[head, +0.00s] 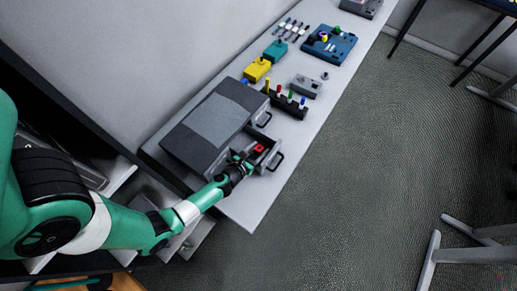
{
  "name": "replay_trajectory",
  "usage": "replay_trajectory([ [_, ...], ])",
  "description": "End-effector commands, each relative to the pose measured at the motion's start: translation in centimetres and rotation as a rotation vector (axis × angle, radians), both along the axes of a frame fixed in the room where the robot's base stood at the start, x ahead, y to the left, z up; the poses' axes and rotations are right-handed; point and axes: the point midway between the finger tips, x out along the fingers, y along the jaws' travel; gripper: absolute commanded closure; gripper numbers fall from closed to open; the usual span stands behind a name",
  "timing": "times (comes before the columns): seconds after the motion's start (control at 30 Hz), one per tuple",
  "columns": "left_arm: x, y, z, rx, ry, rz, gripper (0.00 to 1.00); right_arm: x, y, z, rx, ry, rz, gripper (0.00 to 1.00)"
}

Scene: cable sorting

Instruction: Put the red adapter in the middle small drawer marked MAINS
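The grey drawer unit (213,128) stands on the light bench. A drawer (271,153) at its lower right side is pulled out, with a dark handle at its front. The red adapter (259,147) shows as a small red block within this drawer's outline; I cannot tell whether it rests on the drawer floor. My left gripper (244,163) is just left of the red adapter, at the drawer's near side. Its fingers are dark and small, so their opening is unclear. No drawer label is legible, so I cannot tell which one is marked MAINS. My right gripper is out of view.
Another handle (264,119) shows farther along the unit. A dark rack with coloured pegs (285,103), a grey box (305,86), a yellow block (257,70), a teal block (275,51) and a blue tray (330,45) stand beyond. The bench's near corner (243,208) is clear.

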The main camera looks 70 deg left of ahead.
Motion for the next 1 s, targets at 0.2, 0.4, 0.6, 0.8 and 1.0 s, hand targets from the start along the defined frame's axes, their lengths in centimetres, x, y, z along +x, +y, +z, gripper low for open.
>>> replay_trajectory([
  [0.2,-0.3,-0.1,0.4,-0.003,0.008,0.001,0.33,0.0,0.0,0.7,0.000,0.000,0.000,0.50],
  [0.4,-3.1,-2.0,1.9,-0.002,0.009,-0.002,0.33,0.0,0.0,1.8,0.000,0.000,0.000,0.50],
  [0.6,-6.9,-4.5,3.7,0.000,0.007,-0.005,0.33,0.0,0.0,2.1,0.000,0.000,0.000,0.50],
  [0.8,-9.1,-6.0,4.8,-0.001,0.005,-0.003,0.33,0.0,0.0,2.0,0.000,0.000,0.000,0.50],
  [1.0,-9.5,-6.1,5.1,-0.001,0.003,0.001,0.33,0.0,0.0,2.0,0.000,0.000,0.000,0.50],
])
